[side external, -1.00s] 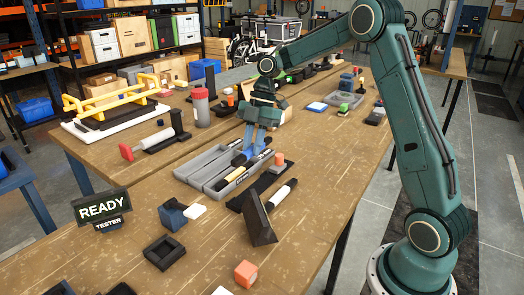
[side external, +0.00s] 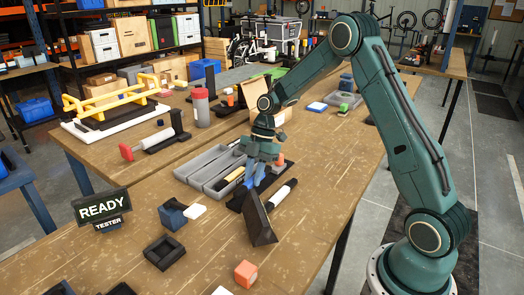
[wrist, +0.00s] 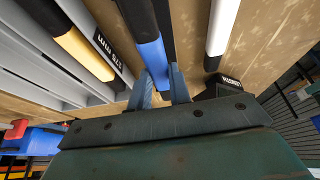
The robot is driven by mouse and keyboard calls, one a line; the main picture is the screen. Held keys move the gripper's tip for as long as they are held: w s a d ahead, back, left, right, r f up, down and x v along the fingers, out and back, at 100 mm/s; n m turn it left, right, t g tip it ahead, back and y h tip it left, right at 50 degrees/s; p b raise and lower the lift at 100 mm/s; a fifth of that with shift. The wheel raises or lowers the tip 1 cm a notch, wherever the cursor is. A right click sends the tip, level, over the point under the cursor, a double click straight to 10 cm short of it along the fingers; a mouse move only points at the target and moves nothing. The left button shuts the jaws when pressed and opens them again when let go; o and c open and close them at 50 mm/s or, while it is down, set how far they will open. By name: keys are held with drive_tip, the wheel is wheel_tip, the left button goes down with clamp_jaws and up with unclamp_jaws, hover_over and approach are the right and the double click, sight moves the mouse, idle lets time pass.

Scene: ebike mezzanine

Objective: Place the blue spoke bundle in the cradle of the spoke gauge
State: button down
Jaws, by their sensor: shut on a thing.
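My gripper (side external: 252,184) is shut on the blue spoke bundle. In the wrist view the bundle (wrist: 151,52), blue with a black section, runs lengthwise between my two fingers (wrist: 161,88). It is right of the grey tray, beside or over a narrow dark base (side external: 238,203); contact is unclear. An orange block (side external: 279,159) stands at that base's far end. I cannot tell for sure whether this base is the spoke gauge; its cradle is mostly hidden by my gripper.
The grey compartment tray (side external: 192,172) holds a yellow-and-black bundle (wrist: 82,46). A white bundle with black ends (side external: 283,193) lies to the right. A dark upright wedge (side external: 259,221) stands close in front. The READY tester sign (side external: 101,208) is at the left front.

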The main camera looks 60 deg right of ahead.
drive_tip(key=shift+f, duration=1.15)
drive_tip(key=shift+f, duration=0.15)
drive_tip(key=c, duration=1.3)
unclamp_jaws()
drive_tip(key=v, duration=1.2)
drive_tip(key=shift+r, duration=0.25)
